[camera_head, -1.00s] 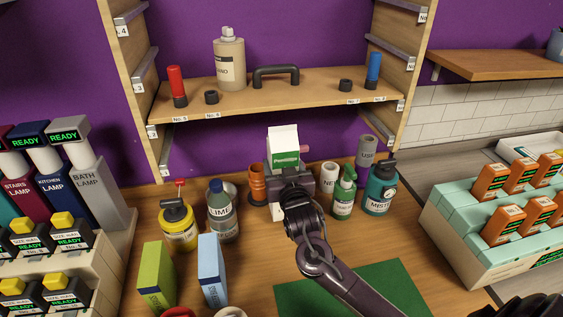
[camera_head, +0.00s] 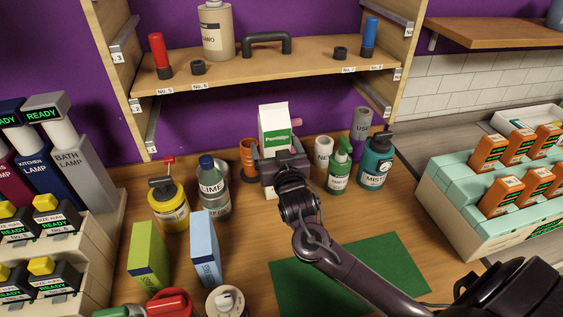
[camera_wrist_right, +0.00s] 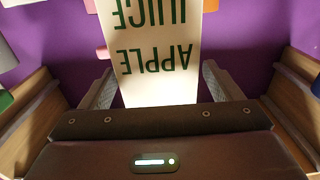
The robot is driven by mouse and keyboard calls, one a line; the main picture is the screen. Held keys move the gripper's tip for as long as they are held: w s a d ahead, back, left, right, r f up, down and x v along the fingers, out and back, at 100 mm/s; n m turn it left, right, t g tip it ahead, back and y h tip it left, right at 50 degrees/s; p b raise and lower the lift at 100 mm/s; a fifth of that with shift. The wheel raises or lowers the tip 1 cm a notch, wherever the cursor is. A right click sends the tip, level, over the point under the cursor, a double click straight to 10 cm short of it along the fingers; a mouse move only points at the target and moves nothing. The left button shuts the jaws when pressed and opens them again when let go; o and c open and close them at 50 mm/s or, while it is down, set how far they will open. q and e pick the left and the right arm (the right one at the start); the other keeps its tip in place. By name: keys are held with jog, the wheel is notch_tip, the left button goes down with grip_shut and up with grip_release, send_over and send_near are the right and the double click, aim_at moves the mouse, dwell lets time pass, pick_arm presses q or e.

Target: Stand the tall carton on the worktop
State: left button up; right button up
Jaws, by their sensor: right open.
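The tall carton (camera_head: 274,130), white with a green label, stands upright at the back of the wooden worktop (camera_head: 240,255), below the shelf. Its lower part is mostly hidden by my right gripper (camera_head: 281,162). In the right wrist view the carton (camera_wrist_right: 158,60) shows green "APPLE JUICE" lettering, upside down in the picture. The fingers of my right gripper (camera_wrist_right: 160,88) are open, one on each side of the carton. The carton's base is partly hidden, but it appears to rest on the worktop. My left gripper is not in view.
An orange ribbed cup (camera_head: 249,158) stands close left of the carton, and a white container (camera_head: 323,152) close right. Green (camera_head: 339,170) and teal (camera_head: 375,163) bottles stand further right. A green mat (camera_head: 350,275) lies in front. The shelf (camera_head: 270,68) overhangs behind.

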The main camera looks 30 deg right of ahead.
jog(key=b+v, duration=0.2)
jog(key=v, duration=0.8)
jog(key=shift+s, duration=0.35)
jog(key=shift+a, duration=0.1)
